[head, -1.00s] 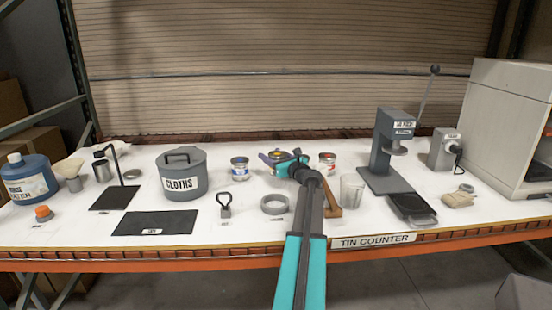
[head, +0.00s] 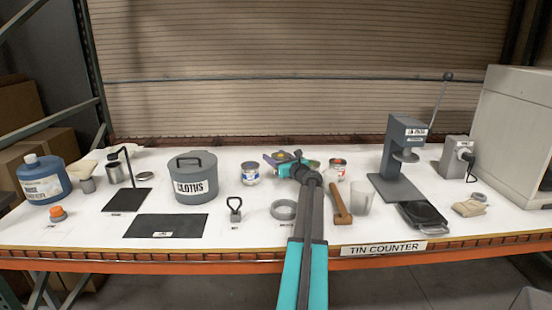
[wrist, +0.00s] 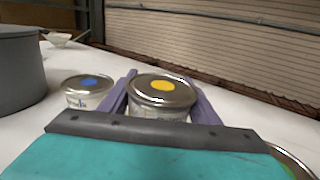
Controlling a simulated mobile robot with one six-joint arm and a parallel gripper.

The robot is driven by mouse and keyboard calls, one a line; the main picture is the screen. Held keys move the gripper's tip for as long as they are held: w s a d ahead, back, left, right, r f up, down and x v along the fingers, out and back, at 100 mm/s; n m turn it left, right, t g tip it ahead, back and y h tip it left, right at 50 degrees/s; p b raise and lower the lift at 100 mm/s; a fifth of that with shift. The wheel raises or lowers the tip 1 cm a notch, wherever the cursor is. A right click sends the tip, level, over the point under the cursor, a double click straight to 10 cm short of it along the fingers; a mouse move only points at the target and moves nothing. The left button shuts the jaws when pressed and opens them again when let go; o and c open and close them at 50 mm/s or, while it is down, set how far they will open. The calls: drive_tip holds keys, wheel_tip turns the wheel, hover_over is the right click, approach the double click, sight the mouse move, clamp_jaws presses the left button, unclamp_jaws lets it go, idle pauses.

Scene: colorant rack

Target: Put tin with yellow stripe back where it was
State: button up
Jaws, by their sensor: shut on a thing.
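The tin with a yellow spot on its lid (wrist: 162,90) is between my gripper's purple fingers in the wrist view. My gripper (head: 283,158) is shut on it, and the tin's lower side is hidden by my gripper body. I cannot tell whether its base touches the counter. In the head view my gripper mostly hides this tin. A blue-marked tin (head: 250,173) stands just left of my gripper; it also shows in the wrist view (wrist: 88,93). A red-marked tin (head: 338,170) stands to the right of my gripper.
A grey CLOTHS pot (head: 192,180) stands left of the tins. A grey ring (head: 283,210), a wooden-handled tool (head: 340,205) and a clear cup (head: 362,197) lie or stand in front. A grey press (head: 397,165) is on the right. The white counter (head: 225,147) is clear behind the tins.

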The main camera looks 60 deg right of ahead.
drive_tip(key=shift+f, duration=1.7)
drive_tip(key=shift+f, duration=0.15)
drive_tip(key=o, duration=1.4)
drive_tip(key=shift+c, duration=0.2)
drive_tip(key=shift+b+v, duration=0.4)
drive_tip(key=shift+v, duration=3.2)
drive_tip(key=shift+s, duration=0.15)
drive_tip(key=shift+r, duration=0.25)
